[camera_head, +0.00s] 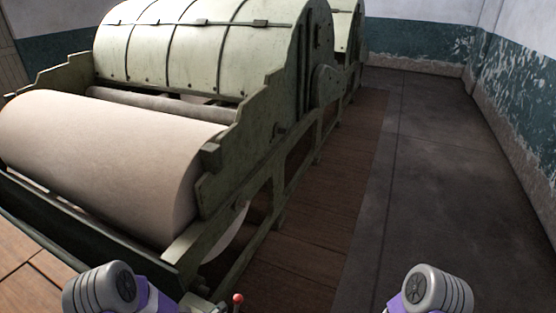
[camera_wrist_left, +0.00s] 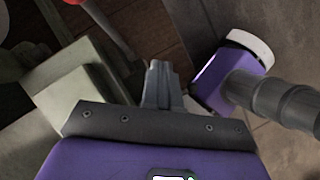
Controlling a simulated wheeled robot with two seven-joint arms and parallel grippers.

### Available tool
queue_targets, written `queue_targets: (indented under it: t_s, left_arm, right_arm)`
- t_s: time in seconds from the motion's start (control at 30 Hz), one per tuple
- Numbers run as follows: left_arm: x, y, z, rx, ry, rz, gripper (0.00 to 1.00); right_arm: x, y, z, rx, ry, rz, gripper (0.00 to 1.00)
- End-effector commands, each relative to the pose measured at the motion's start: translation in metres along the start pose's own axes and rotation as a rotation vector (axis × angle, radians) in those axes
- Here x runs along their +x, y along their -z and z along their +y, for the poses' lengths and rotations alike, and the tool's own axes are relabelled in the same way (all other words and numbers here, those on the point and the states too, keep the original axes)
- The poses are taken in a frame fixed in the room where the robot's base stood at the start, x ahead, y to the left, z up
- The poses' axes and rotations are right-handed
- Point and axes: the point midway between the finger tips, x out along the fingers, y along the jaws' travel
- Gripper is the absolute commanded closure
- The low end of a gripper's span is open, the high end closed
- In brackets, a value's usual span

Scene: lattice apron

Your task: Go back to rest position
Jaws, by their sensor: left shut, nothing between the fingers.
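My left gripper (camera_wrist_left: 160,68) shows in the left wrist view with its grey fingers together and nothing between them. It points down over a dark floor, beside pale green machine parts (camera_wrist_left: 85,100) on the left. It is apart from a lever with a red knob (camera_wrist_left: 75,2) at the top left edge. In the head view only rounded grey and purple links of my two arms show at the bottom left and bottom right. Neither gripper shows there, and my right gripper is in neither view.
A large pale green machine (camera_head: 240,140) with a wide cream roll (camera_head: 100,160) fills the left. A lever with a red knob (camera_head: 238,298) stands at its near end. Open floor (camera_head: 420,170) runs along its right side to a worn green and white wall (camera_head: 510,100).

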Motion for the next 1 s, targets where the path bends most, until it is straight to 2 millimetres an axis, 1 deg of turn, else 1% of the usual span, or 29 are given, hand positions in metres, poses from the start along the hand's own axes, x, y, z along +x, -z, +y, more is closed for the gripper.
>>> queue_targets:
  t_s: [0.03,0.1,0.2,0.3,0.4,0.53,0.6,0.7,0.83,1.0]
  left_arm:
    - [0.013,0.01,-0.021,0.105,0.052,0.036,1.0]
    - [0.022,0.022,-0.045,0.267,0.114,0.079,1.0]
    - [0.034,0.038,-0.074,0.503,0.188,0.124,1.0]
    - [0.044,0.05,-0.098,0.746,0.246,0.145,1.0]
    - [0.054,0.058,-0.117,0.99,0.283,0.144,1.0]
    - [0.067,0.06,-0.14,1.302,0.298,0.107,1.0]
    - [0.072,0.057,-0.15,1.451,0.29,0.075,1.0]
    - [0.078,0.051,-0.162,1.618,0.268,0.025,1.0]
    - [0.082,0.044,-0.172,1.75,0.239,-0.024,1.0]
    - [0.083,0.04,-0.175,1.792,0.226,-0.04,1.0]
  right_arm:
    - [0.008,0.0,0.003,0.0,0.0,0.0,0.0]
    - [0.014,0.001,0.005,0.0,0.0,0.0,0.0]
    - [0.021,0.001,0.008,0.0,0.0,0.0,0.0]
    - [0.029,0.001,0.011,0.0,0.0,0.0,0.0]
    - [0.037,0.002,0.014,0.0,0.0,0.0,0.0]
    - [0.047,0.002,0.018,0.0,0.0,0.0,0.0]
    - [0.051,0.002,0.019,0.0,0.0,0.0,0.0]
    - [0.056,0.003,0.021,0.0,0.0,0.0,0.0]
    - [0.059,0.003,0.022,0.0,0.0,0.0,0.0]
    - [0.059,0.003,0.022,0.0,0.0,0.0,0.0]
